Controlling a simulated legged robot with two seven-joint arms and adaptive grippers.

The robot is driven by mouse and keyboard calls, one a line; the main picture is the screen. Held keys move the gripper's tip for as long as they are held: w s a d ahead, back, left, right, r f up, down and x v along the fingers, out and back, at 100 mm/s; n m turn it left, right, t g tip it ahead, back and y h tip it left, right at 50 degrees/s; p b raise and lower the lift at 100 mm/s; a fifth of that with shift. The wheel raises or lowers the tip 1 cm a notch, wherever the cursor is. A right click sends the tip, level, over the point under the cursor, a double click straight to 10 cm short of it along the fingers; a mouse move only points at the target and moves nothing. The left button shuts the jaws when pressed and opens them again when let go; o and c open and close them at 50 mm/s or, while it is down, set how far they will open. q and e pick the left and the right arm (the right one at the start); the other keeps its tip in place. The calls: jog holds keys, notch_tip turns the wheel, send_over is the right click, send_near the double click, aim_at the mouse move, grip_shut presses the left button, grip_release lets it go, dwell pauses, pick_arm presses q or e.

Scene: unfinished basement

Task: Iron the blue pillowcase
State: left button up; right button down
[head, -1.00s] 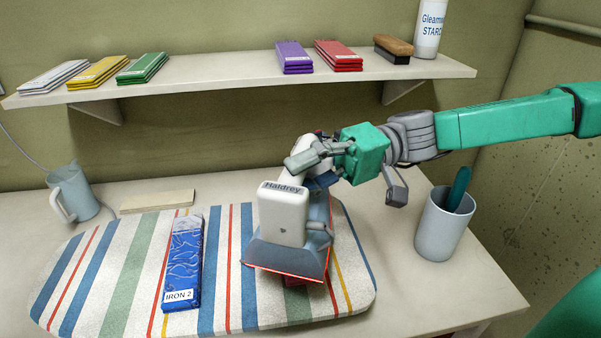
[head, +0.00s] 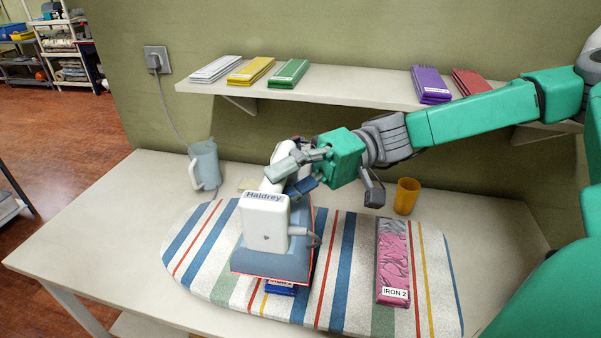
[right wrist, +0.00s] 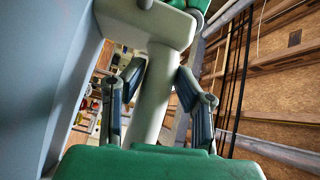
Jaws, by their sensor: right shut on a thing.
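The blue pillowcase (head: 280,291) is a folded bundle on the striped ironing board (head: 345,225). Only its front end and part of its label show; the iron hides the rest. The iron (head: 265,222), with a white body marked Haldrey and a grey-blue base, is over it; I cannot tell whether its plate touches the cloth. My right gripper (head: 293,172) is shut around the iron's handle. In the right wrist view the pale handle (right wrist: 155,95) runs between the two fingers (right wrist: 160,100). A pink folded bundle (head: 392,262) labelled IRON 2 lies to the right. My left gripper is out of view.
A grey-blue jug (head: 204,165) stands at the table's back left, an orange cup (head: 406,196) behind the board. The table's left part (head: 105,232) is clear. A cord runs to the wall socket (head: 157,60).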

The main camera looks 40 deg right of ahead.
jog(key=shift+w+r, duration=0.1)
jog(key=shift+r, duration=0.4)
jog(key=shift+f+b, duration=0.45)
jog(key=shift+f, duration=0.4)
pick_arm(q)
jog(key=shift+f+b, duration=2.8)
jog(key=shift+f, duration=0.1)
pick_arm(e)
jog(key=shift+f, duration=3.6)
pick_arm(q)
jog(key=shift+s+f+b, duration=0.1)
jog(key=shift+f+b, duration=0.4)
pick_arm(e)
jog(key=shift+f, duration=0.55)
pick_arm(q)
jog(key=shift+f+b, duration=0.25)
jog(key=shift+b, duration=0.05)
pick_arm(e)
jog(key=shift+s+a, duration=0.7)
jog(key=shift+s, duration=0.05)
jog(key=shift+w+d, duration=1.2)
